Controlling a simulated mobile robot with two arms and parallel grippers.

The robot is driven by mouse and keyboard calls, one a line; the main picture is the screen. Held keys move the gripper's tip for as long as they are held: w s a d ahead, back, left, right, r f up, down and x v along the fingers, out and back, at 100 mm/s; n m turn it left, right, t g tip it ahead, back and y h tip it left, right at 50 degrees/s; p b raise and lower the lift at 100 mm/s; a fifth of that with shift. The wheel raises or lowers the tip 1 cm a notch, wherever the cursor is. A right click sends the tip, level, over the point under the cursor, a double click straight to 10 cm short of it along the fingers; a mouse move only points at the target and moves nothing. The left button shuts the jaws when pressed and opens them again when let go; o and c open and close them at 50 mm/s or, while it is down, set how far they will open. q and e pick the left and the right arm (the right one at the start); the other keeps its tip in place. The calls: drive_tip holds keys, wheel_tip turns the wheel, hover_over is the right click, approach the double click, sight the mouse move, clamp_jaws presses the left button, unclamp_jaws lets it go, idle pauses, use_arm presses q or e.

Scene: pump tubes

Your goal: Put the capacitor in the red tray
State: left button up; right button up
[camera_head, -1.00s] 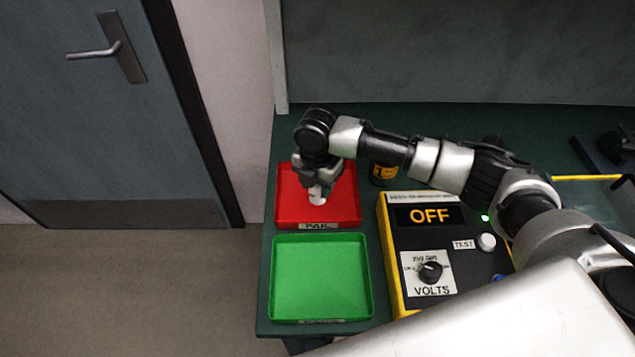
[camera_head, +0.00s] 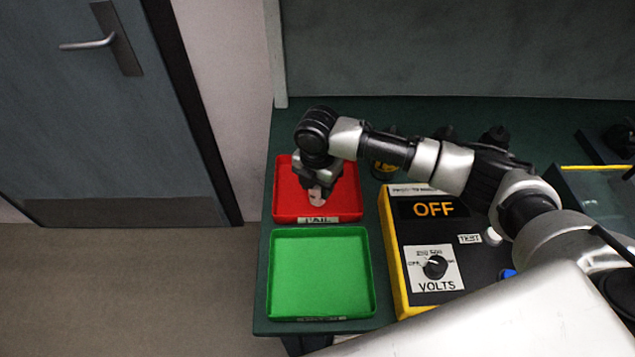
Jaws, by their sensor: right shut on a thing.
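The red tray (camera_head: 287,197) lies on the dark green bench, with a white label reading FAIL on its front edge. My right gripper (camera_head: 317,192) points down over the red tray. It is shut on a small white thing, likely the capacitor (camera_head: 317,201), of which only the lower end shows below the fingers. I cannot tell whether it touches the tray floor. My left gripper is not in view.
An empty green tray (camera_head: 321,273) sits directly in front of the red one. A yellow and black tester (camera_head: 433,238) reading OFF stands to the right.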

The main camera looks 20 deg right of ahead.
drive_tip(key=shift+f, duration=0.35)
drive_tip(key=o, duration=1)
